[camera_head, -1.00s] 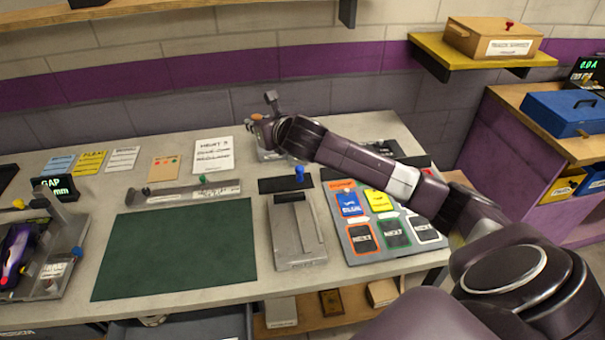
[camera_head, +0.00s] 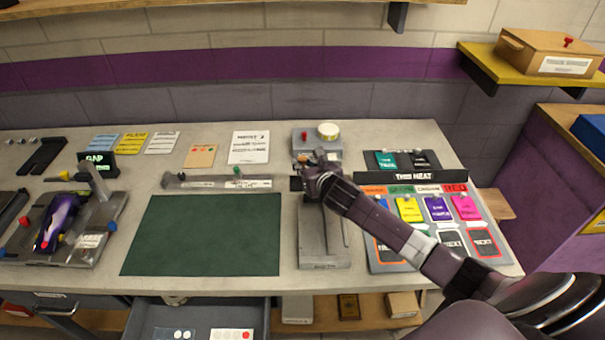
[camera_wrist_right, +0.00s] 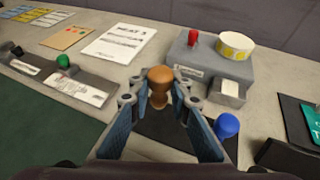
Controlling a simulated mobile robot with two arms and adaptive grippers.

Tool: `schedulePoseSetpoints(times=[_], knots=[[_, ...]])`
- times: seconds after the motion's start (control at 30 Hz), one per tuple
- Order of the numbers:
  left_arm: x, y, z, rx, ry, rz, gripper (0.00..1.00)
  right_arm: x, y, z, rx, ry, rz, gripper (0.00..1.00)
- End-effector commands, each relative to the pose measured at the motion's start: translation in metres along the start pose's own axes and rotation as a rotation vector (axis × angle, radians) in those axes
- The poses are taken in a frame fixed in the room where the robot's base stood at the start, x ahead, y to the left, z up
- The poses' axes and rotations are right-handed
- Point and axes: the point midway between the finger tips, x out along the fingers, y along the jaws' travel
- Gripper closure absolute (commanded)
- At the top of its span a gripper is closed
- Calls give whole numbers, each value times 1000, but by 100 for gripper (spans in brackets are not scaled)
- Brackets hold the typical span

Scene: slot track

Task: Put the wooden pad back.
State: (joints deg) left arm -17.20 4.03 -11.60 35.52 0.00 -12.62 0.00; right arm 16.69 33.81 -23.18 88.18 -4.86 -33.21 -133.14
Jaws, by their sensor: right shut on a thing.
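The wooden pad (camera_wrist_right: 160,82) shows as a brown, round-topped wooden piece between the fingertips of my right gripper (camera_wrist_right: 160,98). Its lower end cannot be made out clearly. In the head view my right gripper (camera_head: 306,166) is shut on it, with a bit of brown (camera_head: 302,157) at its tip. The gripper is over or just behind a black strip (camera_wrist_right: 180,132) with a blue knob (camera_wrist_right: 226,125) at its right. I cannot tell the height above the strip. My left gripper is not in view.
A grey device (camera_wrist_right: 207,62) with a red knob and yellow-white roll stands just behind. A grey ramp-like fixture (camera_head: 322,235) lies in front, a green mat (camera_head: 205,235) to its left and a card board (camera_head: 440,225) to its right. A drawer (camera_head: 190,318) is open below.

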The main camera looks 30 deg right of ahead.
Motion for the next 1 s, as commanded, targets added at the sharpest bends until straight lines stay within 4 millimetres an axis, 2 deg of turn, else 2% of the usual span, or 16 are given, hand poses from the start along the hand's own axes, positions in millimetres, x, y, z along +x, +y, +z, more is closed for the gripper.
schedulePoseSetpoints(times=[0.1,0.2,0.67,0.7,0.8,0.87,1.0], knots=[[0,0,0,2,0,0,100,7,1,-20,3,7,-1,100],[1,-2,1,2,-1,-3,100,12,1,-33,3,5,0,100],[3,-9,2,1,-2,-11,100,16,0,-41,-1,2,0,100],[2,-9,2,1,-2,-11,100,16,0,-41,-1,3,0,80],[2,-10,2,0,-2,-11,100,16,0,-41,0,3,0,69],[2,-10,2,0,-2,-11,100,16,0,-41,0,3,0,65],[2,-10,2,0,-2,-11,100,16,0,-41,0,3,0,65]])
